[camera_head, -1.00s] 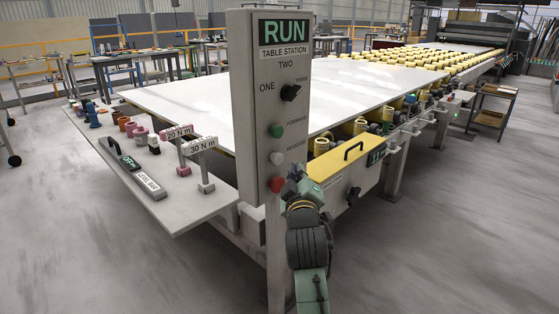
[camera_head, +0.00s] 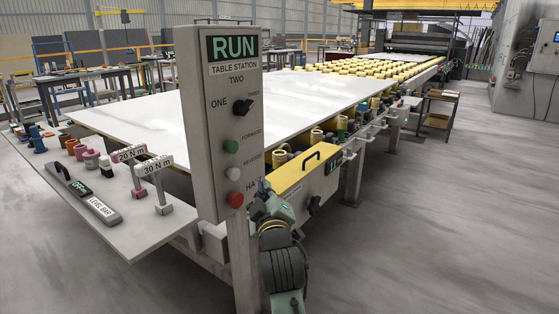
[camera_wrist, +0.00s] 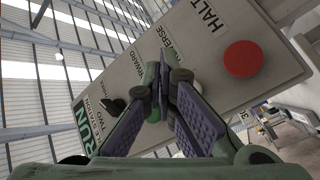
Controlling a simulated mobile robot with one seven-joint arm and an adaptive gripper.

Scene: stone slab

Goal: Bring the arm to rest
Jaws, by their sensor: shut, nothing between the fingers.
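My gripper (camera_head: 260,194) is just right of the lower part of a grey control panel (camera_head: 207,130), by the red HALT button (camera_head: 236,199). My arm below it is bent, with a dark ribbed section. In the wrist view my gripper (camera_wrist: 166,85) has its purple-padded fingers shut together with nothing between them. They overlap the panel face (camera_wrist: 205,45) in that view and hide part of the button row. The red button (camera_wrist: 243,58) shows to the right of the fingertips. Whether the fingers touch the panel cannot be told.
A long table with a pale slab (camera_head: 220,100) runs behind the panel, with yellow rollers (camera_head: 375,72) beyond. A side shelf (camera_head: 125,238) holds a level bar (camera_head: 85,195) and small tools. Grey floor (camera_head: 430,220) is open at the right.

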